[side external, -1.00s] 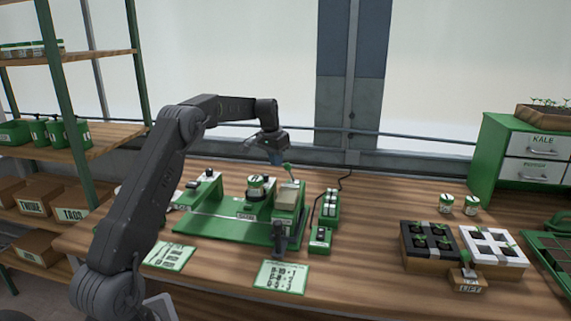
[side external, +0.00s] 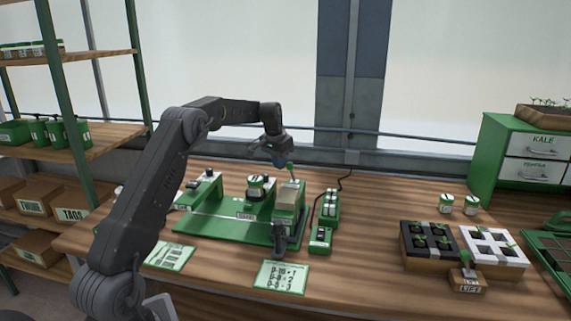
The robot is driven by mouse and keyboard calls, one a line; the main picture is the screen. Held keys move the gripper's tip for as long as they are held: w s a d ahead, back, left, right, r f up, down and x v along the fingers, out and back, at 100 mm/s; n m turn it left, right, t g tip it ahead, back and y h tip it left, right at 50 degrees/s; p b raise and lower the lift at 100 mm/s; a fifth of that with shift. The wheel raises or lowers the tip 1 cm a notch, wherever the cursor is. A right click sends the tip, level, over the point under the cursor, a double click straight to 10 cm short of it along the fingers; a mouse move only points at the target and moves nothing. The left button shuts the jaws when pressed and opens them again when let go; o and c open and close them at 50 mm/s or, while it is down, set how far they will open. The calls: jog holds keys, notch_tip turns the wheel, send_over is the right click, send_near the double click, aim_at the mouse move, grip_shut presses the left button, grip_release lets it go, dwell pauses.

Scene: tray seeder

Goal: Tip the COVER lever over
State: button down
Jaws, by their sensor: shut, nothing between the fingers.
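The green tray seeder (side external: 222,228) stands on the wooden bench with several raised units on it. A lever with a green knob (side external: 290,166) rises at the back of its right-hand unit (side external: 288,198); I cannot read a COVER label at this size. My gripper (side external: 280,161) is shut and empty, pointing down, right beside the knob on its left. I cannot tell whether the fingers touch it. A dark lever or spout (side external: 280,241) shows at the front of the same unit.
A green button box (side external: 320,240) and switch strip (side external: 330,205) sit right of the seeder. Printed cards (side external: 280,276) lie in front.

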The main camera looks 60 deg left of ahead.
aim_at(289, 163)
jog(key=shift+w+d+f, duration=0.1)
jog(key=shift+w+d, duration=0.55)
jog(key=shift+d, duration=0.1)
jog(key=shift+f, duration=0.1)
jog(key=shift+w+d, duration=0.45)
jog(key=shift+w+a+v, duration=0.1)
jog(key=shift+a+v, duration=0.1)
jog(key=shift+v, duration=0.85)
jog(key=shift+w+a+v, duration=0.1)
jog(key=shift+a+v, duration=0.15)
jog(key=shift+v, duration=0.8)
jog(key=shift+w+a+v, duration=0.1)
jog(key=shift+a+v, duration=0.1)
jog(key=shift+v, duration=0.85)
